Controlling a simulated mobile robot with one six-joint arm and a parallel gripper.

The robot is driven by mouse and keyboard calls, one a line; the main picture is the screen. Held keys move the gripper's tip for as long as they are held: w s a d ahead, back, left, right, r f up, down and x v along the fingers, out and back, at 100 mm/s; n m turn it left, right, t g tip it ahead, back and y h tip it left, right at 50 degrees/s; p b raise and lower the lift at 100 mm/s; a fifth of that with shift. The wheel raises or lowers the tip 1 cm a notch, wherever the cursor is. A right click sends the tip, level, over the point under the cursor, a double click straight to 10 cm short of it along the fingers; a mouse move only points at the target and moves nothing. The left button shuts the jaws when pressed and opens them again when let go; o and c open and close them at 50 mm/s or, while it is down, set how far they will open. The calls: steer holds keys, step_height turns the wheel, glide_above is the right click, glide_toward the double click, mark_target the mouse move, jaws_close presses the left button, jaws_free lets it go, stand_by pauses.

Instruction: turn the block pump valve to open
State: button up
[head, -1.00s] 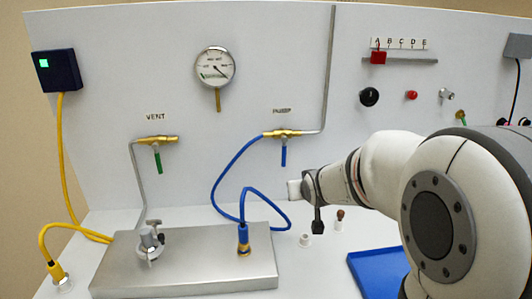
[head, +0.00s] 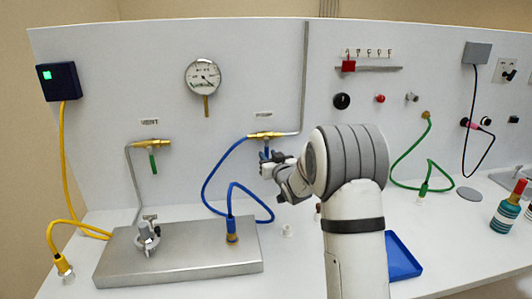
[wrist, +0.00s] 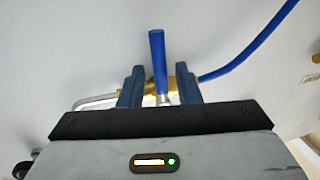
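The pump valve is a brass fitting (head: 260,135) on the white panel, under a small label. Its blue lever handle (wrist: 157,58) hangs straight down in the head view, across the line of the pipe. My gripper (head: 265,162) is at this handle. In the wrist view my gripper (wrist: 160,76) is open, with one dark blue finger on each side of the handle. A gap shows between the handle and each finger. In the head view my gripper hides the lower part of the handle.
A blue hose (head: 208,182) runs from the valve to the metal block (head: 190,258). The vent valve (head: 150,145) with its green handle is to the left. A gauge (head: 202,77) is above. A blue tray (head: 402,258) lies at the right.

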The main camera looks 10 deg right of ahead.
steer(key=shift+w+a, duration=0.25)
steer(key=shift+w, duration=0.9)
jaws_close()
